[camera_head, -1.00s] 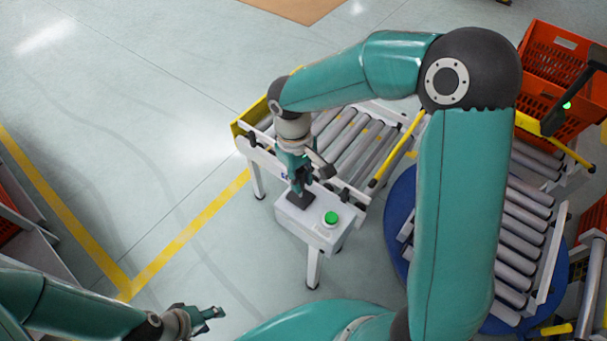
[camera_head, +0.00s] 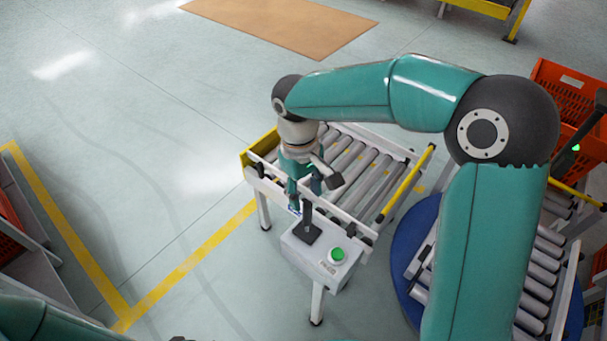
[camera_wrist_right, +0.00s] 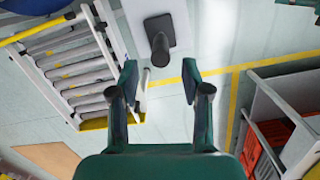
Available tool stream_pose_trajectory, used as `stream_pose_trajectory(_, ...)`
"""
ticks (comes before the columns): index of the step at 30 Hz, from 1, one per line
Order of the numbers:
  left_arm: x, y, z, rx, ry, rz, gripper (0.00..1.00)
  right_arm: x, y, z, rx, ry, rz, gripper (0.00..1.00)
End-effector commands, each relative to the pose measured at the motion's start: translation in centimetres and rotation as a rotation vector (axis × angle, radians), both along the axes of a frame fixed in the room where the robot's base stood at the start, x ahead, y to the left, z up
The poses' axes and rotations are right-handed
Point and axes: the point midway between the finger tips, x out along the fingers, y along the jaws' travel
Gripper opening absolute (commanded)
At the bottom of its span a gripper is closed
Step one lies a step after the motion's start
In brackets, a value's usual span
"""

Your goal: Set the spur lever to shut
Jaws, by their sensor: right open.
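The spur lever (camera_head: 307,217) is a dark handle on a black square plate on a white control box (camera_head: 345,268), next to a green button (camera_head: 337,255). In the head view it stands roughly upright. In the right wrist view the lever (camera_wrist_right: 159,48) shows end-on, beyond the fingertips. My right gripper (camera_head: 304,186) is open and empty, just above and behind the lever; its spread fingers also show in the right wrist view (camera_wrist_right: 160,76). The lever appears clear of both fingers. My left gripper is out of view; part of its arm shows at lower left.
A roller conveyor (camera_head: 345,165) with a yellow end plate adjoins the box. A blue round base (camera_head: 405,290) with rollers stands to the right, partly hidden by my arm. Orange totes (camera_head: 560,90) stand at upper right. Floor left of the box is clear.

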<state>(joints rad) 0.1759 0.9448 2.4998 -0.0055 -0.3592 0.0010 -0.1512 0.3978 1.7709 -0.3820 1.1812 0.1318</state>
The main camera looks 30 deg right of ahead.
Motion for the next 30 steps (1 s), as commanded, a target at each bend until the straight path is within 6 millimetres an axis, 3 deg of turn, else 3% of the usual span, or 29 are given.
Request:
stream_pose_trajectory(3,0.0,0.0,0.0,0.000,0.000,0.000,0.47,0.4,0.1,2.4,0.001,-0.005,0.001,0.47)
stream_pose_trajectory(10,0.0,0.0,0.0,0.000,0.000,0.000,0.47,0.8,0.1,4.8,0.000,-0.002,0.000,0.47)
stream_pose_trajectory(30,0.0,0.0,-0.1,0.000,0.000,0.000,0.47,0.8,0.1,5.1,0.000,-0.001,0.001,0.47)
